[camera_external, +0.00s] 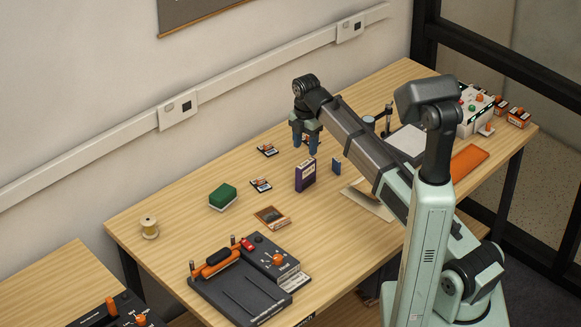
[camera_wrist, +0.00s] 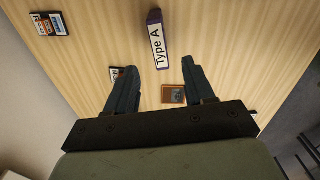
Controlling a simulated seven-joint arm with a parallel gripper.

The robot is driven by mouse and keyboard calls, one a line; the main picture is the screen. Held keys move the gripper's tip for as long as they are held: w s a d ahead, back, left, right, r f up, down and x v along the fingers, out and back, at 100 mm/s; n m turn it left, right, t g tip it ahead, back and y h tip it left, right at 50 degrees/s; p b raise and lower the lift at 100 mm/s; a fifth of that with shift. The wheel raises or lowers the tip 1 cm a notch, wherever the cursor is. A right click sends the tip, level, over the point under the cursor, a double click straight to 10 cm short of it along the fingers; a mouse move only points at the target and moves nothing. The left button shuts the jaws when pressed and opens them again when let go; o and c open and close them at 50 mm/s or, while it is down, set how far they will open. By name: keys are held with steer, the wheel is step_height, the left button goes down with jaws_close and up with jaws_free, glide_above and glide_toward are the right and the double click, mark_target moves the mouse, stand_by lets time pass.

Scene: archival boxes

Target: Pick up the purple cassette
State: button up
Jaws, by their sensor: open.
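My gripper (camera_external: 305,146) points down above the table, farther back than the cassette. In the wrist view my gripper (camera_wrist: 159,68) has its two dark fingers apart with nothing held between them. The fingers do not touch the cassette.
A small blue block (camera_external: 336,165) stands just right of the cassette. Small cards (camera_external: 261,185) and an orange-brown framed piece (camera_external: 272,217) lie left and in front. A green-topped block (camera_external: 223,196) and a dark device (camera_external: 240,285) are farther left. Bare table surrounds the cassette's left side.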

mark_target(306, 172)
steer(key=shift+w+d+f, duration=0.1)
steer(key=shift+f, duration=2.85)
steer(key=shift+w+d+f, duration=0.1)
steer(key=shift+f, duration=2.85)
jaws_close()
